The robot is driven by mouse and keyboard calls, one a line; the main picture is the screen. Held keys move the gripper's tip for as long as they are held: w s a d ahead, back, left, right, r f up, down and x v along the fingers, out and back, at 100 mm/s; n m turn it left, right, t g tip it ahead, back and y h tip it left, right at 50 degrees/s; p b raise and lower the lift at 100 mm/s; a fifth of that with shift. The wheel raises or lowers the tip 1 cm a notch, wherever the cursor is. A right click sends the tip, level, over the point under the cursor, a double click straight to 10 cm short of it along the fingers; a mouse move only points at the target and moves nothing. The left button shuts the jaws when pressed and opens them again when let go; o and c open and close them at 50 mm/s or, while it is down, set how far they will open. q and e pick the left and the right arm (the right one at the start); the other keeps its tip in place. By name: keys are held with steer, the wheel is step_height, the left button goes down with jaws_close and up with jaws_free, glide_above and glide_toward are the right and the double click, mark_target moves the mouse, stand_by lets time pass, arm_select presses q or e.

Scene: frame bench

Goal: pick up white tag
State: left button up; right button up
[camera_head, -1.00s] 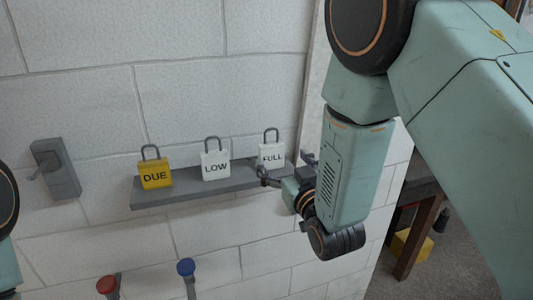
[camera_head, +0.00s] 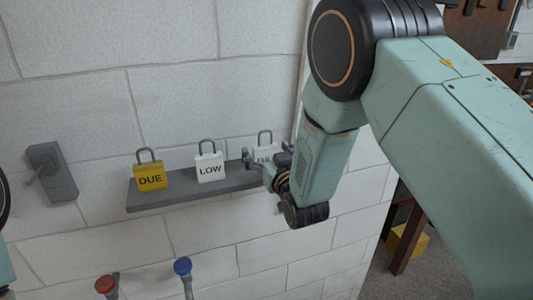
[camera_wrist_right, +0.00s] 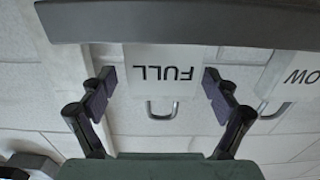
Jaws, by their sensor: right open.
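Two white tags with grey loops stand on a narrow grey shelf (camera_head: 190,193) against the wall. One white tag reads LOW (camera_head: 209,170). The other white tag reads FULL (camera_head: 264,151), at the shelf's right end. My right gripper (camera_head: 262,163) is open in front of the FULL tag and partly hides it. In the right wrist view the picture is upside down. There the FULL tag (camera_wrist_right: 165,57) sits between the two open fingers, with a gap on both sides. The LOW tag (camera_wrist_right: 291,75) is partly cut off at the right edge. My left gripper is out of view.
A yellow tag reading DUE (camera_head: 151,178) stands on the shelf's left part. A grey wall fixture (camera_head: 48,172) is further left. A red knob (camera_head: 106,284) and a blue knob (camera_head: 183,266) are below the shelf. A wooden bench stands at right.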

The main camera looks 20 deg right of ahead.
steer(key=shift+a+r, duration=0.1)
steer(key=shift+a, duration=0.2)
steer(key=shift+w+d, duration=0.1)
steer(key=shift+d, duration=0.2)
steer(key=c, duration=0.6)
steer(key=shift+a, duration=0.25)
steer(key=c, duration=0.6)
steer(key=shift+d, duration=0.2)
steer(key=shift+c, duration=0.3)
step_height(320, 180, up, 10)
steer(key=shift+a+f+b, duration=0.1)
steer(key=shift+b, duration=0.55)
